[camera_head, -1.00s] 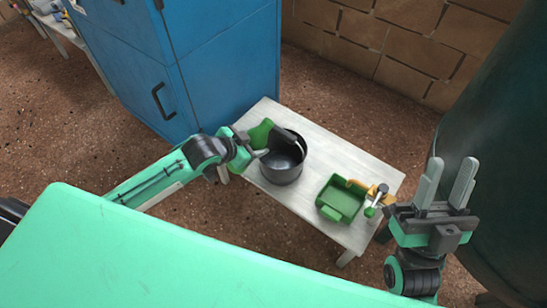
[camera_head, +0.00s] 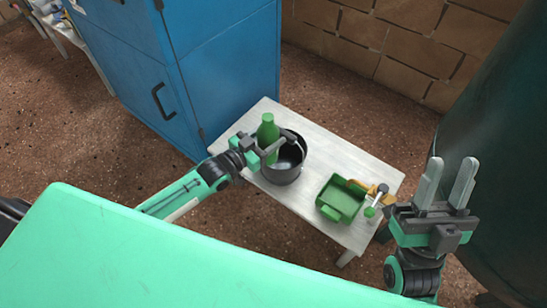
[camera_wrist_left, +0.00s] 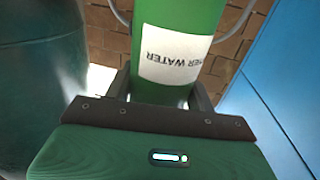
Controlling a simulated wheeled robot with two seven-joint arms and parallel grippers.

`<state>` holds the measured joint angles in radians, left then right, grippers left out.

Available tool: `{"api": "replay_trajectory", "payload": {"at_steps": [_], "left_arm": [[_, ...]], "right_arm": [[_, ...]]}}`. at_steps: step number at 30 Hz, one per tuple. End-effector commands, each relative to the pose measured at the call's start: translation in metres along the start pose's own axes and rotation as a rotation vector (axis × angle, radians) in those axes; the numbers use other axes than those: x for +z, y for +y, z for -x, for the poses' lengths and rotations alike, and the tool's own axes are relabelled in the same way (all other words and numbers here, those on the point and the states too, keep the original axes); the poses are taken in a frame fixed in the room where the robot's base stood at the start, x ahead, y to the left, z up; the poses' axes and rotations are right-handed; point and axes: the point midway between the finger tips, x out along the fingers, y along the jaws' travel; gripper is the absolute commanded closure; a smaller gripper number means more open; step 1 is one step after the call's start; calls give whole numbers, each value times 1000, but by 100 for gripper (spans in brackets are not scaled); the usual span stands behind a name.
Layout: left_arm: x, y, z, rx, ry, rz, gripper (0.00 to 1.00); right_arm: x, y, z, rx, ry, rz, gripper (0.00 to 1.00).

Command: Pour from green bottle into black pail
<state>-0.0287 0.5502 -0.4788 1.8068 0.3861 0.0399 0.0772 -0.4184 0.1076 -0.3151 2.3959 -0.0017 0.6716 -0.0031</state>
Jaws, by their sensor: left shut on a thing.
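My left gripper (camera_head: 272,150) is shut on the green bottle (camera_head: 268,129) and holds it nearly upright at the back-left of the black pail (camera_head: 283,172). In the left wrist view the bottle (camera_wrist_left: 180,15), with its white label, stands between the fingers of my left gripper (camera_wrist_left: 160,98). The pail stands on the pale table, and the gripper partly covers its rim. I cannot tell whether bottle and pail touch, and the pail's contents are not clear. My right gripper (camera_head: 451,168) is open and empty, right of the table.
The pale table (camera_head: 330,150) also bears a green bin (camera_head: 340,200) and small yellow and green items (camera_head: 371,200) at its right end. A blue cabinet (camera_head: 180,70) stands behind on the left. A large dark green tank (camera_head: 500,130) stands on the right.

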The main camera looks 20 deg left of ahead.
Motion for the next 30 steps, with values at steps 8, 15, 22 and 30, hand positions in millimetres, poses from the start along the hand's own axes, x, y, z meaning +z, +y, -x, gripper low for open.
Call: {"api": "replay_trajectory", "payload": {"at_steps": [8,15,22,30], "left_arm": [[-1,0,-1,0,20,5,63],[-16,0,-1,0,19,4,63],[-38,0,0,1,19,4,63],[-40,0,0,1,19,5,63]], "right_arm": [[0,0,-1,-2,1,-1,64],[-8,-1,-15,-1,1,-1,64],[-20,-1,-36,-1,0,0,64],[-21,-1,-38,0,0,0,64]]}}
